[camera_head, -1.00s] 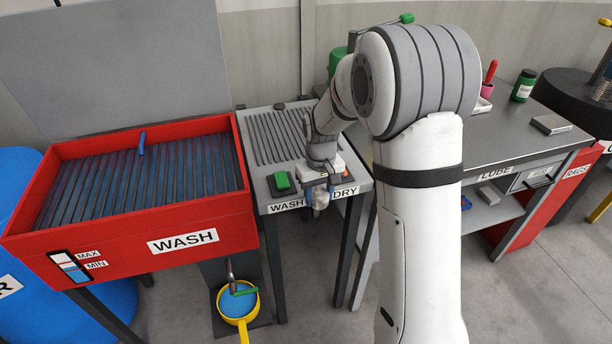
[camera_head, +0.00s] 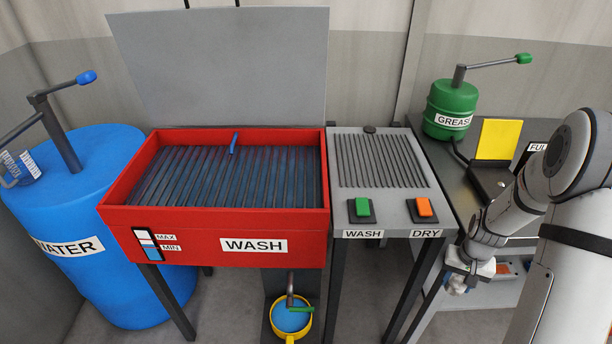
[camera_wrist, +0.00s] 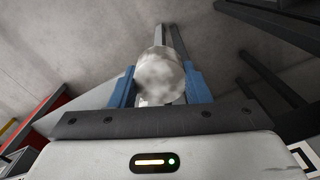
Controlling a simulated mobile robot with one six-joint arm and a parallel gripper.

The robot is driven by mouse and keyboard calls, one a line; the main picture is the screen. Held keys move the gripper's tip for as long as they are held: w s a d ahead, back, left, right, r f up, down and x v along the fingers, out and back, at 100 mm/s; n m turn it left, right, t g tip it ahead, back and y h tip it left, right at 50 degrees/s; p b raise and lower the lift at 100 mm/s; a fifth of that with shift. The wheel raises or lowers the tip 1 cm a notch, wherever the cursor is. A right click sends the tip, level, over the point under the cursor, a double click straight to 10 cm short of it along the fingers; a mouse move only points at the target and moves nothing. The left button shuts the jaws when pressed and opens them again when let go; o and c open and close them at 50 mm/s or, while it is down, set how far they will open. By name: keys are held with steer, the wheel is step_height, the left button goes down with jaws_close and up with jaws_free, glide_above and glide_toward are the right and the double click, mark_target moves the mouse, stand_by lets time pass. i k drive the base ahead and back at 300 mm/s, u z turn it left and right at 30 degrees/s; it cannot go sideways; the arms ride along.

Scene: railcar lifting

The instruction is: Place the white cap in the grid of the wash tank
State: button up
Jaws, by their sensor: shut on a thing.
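The wash tank (camera_head: 215,220) is a red open box with its grey lid raised behind it. Its grid (camera_head: 230,185) of dark slats lies inside, with bluish water showing between them. My gripper (camera_head: 459,286) hangs at the right, in front of the bench's right edge and lower than its top, well apart from the tank. It is shut on a rounded, whitish-grey mottled thing, which looks like the white cap (camera_wrist: 160,77). In the wrist view the cap sits between the two blue fingers, with the floor beyond it.
The drying bench beside the tank has a slatted rack (camera_head: 378,160), a green button (camera_head: 362,207) and an orange button (camera_head: 424,207). A blue water barrel (camera_head: 85,220) stands left. A yellow pan (camera_head: 291,320) sits under the tank's drain. The grease drum (camera_head: 450,110) is at the right.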

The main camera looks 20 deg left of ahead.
mark_target(215, 186)
steer(key=u, duration=2.35)
steer(key=i, duration=0.1)
steer(key=z, duration=3.8)
steer(key=k, duration=2.15)
steer(key=u, duration=1.55)
steer(key=i, duration=1)
steer(key=u, duration=0.1)
